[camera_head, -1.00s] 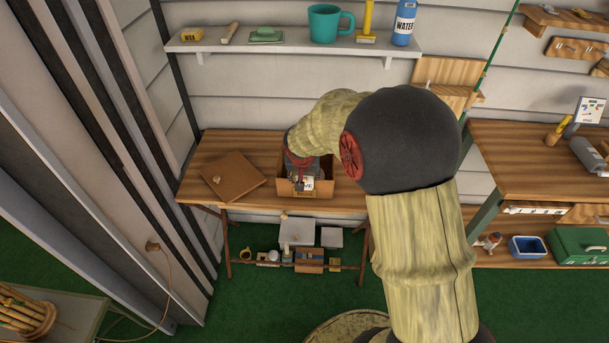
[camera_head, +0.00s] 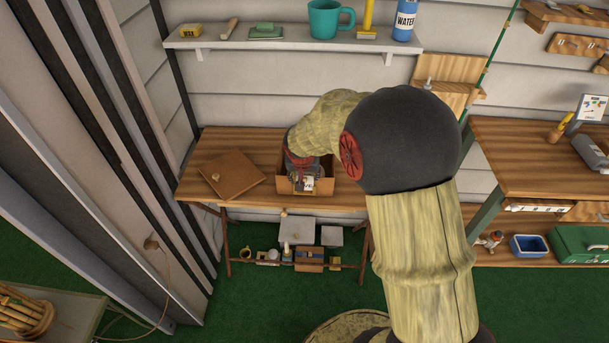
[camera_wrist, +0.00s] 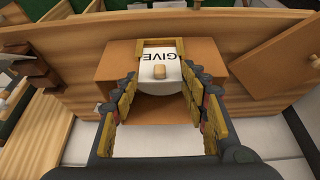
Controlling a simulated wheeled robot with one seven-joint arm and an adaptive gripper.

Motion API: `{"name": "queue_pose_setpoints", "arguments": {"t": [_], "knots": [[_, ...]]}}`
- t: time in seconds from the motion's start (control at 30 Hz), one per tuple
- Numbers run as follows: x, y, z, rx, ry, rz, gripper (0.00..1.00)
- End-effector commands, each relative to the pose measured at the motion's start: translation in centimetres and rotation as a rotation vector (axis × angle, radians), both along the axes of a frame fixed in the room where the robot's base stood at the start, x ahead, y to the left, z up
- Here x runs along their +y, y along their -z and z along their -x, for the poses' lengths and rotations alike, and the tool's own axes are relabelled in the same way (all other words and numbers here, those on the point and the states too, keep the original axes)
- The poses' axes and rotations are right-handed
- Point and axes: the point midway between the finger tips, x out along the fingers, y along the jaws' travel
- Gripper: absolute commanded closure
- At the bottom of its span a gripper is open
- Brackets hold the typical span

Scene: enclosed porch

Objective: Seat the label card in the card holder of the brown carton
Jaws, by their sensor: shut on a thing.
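The open brown carton (camera_head: 327,187) stands on the wooden table. Its front carries a yellow card holder (camera_wrist: 141,46), a frame seen in the wrist view. The white label card (camera_wrist: 153,57) bears the letters "GIVE" and a small tan knob (camera_wrist: 158,71). The card lies within the outline of the holder's frame, its near end sticking out towards me; how deep it sits I cannot tell. My gripper (camera_wrist: 160,80) is shut on the label card, with a yellow-padded finger on each side. In the head view my arm hides much of the carton and gripper (camera_head: 300,172).
A brown lidded board (camera_head: 231,176) with a knob lies left of the carton on the table (camera_head: 215,145). A wall shelf (camera_head: 290,44) above bears a teal mug (camera_head: 324,20) and a water bottle (camera_head: 404,20). Boxes and jars stand on the rack below.

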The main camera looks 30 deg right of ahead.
Motion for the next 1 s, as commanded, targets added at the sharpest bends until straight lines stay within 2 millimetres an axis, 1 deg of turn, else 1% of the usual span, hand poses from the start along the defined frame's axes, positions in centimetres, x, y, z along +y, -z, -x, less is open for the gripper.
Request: {"name": "queue_pose_setpoints", "arguments": {"t": [0.37,0.4,0.7,0.77,0.97,1.0], "knots": [[0.0,0.57,0.0,0.0,0.0,0.0,0.66],[0.0,0.53,-0.01,0.0,0.0,0.0,0.54],[0.0,0.51,0.01,0.0,0.0,0.0,0.37],[0.0,0.51,0.01,0.0,0.0,0.0,0.34],[0.0,0.5,0.0,0.0,0.0,0.0,0.34],[0.0,0.51,0.01,0.0,0.0,0.0,0.32]]}}
